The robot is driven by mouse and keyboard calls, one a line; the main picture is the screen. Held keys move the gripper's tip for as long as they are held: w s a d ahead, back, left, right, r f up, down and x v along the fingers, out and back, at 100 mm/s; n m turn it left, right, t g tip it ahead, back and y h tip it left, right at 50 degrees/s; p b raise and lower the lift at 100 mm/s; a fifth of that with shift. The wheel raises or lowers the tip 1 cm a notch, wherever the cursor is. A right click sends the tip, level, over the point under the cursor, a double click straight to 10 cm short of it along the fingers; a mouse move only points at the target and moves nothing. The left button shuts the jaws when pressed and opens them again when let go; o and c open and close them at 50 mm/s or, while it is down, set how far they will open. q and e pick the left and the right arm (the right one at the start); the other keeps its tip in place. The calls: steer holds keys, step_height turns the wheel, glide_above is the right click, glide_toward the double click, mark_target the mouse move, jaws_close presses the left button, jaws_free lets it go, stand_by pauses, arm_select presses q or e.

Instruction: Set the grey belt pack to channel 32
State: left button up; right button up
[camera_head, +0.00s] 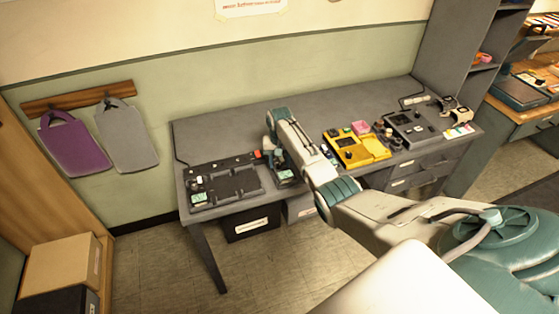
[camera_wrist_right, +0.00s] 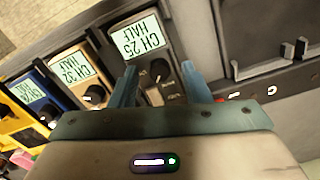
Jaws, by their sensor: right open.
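The dark grey belt pack (camera_wrist_right: 160,67) is in the upper middle of the right wrist view. Its lit screen (camera_wrist_right: 135,36) appears upside down and reads CH 25, HALF. My right gripper (camera_wrist_right: 161,84) is open, with its two blue-grey fingers on either side of the pack's control end. Small controls show between the fingers; I cannot tell whether the fingers touch anything. In the head view my right gripper (camera_head: 275,160) is low over the middle of the desk, and my arm partly hides the pack (camera_head: 285,175). My left gripper is in neither view.
In the wrist view, a tan pack (camera_wrist_right: 88,82) reading CH 32, HALF and a blue pack (camera_wrist_right: 40,100) stand left of the grey one. The head view shows a black tray (camera_head: 235,185) left on the desk and a yellow unit (camera_head: 357,148) to the right.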

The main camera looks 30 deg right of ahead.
steer(key=shift+c, duration=0.2)
jaws_close()
steer(key=shift+r+m+p, duration=0.15)
steer(key=shift+m+p, duration=0.8)
steer(key=shift+m, duration=0.25)
steer(key=m+p, duration=0.2)
steer(key=m, duration=0.1)
steer(key=shift+m, duration=0.3)
steer(key=m+p, duration=0.1)
steer(key=m, duration=0.3)
steer(key=shift+p, duration=0.3)
steer(key=shift+m+p, duration=0.55)
steer(key=shift+m, duration=1.65)
